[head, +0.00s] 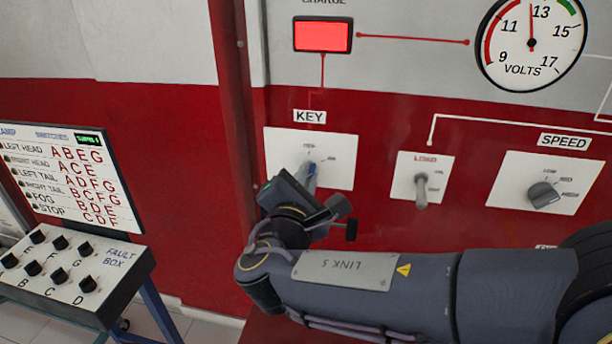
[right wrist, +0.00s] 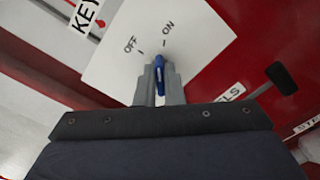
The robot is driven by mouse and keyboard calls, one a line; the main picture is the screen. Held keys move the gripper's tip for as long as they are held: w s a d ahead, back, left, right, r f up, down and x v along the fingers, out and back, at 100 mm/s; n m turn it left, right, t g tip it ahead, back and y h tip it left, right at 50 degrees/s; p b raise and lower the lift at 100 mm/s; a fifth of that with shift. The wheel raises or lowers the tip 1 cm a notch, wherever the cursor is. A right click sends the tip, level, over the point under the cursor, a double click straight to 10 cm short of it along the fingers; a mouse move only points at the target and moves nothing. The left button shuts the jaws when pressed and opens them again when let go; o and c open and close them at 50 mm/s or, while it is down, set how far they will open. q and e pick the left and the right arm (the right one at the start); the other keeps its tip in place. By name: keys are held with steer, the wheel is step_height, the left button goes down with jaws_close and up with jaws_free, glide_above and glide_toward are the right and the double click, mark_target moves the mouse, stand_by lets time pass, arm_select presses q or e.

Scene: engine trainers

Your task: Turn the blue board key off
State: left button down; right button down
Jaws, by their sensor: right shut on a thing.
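The blue key (head: 311,167) sits on a white switch plate (head: 340,150) under the KEY label on the red board. In the right wrist view the blue key (right wrist: 159,74) stands between the two grey fingers of my right gripper (right wrist: 159,84), which is shut on it. The plate (right wrist: 195,48) there carries the OFF and ON marks; the key's tip lies near the ON tick, but its exact setting is hard to tell. My right gripper (head: 307,176) partly covers the key in the head view. My left gripper is not in view.
The red CHARGE lamp (head: 323,35) is lit, and the volts gauge (head: 532,44) reads about 13. Right of the key are the LOAD toggle (head: 421,190) and SPEED knob (head: 543,194). A fault box (head: 70,275) with several black knobs stands at left.

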steer(key=shift+a+r+n+p, duration=0.1)
steer(key=shift+n+p, duration=1.1)
steer(key=shift+n, duration=1.1)
steer(key=shift+a+n+p, duration=0.1)
steer(key=shift+n+p, duration=1.1)
steer(key=shift+n, duration=1.1)
steer(key=c, duration=1.5)
jaws_free()
steer(key=shift+c, duration=0.2)
steer(key=s+a+b, duration=0.1)
steer(key=s+b, duration=0.1)
steer(key=s, duration=0.5)
steer(key=shift+s+a, duration=0.2)
steer(key=shift+s, duration=0.1)
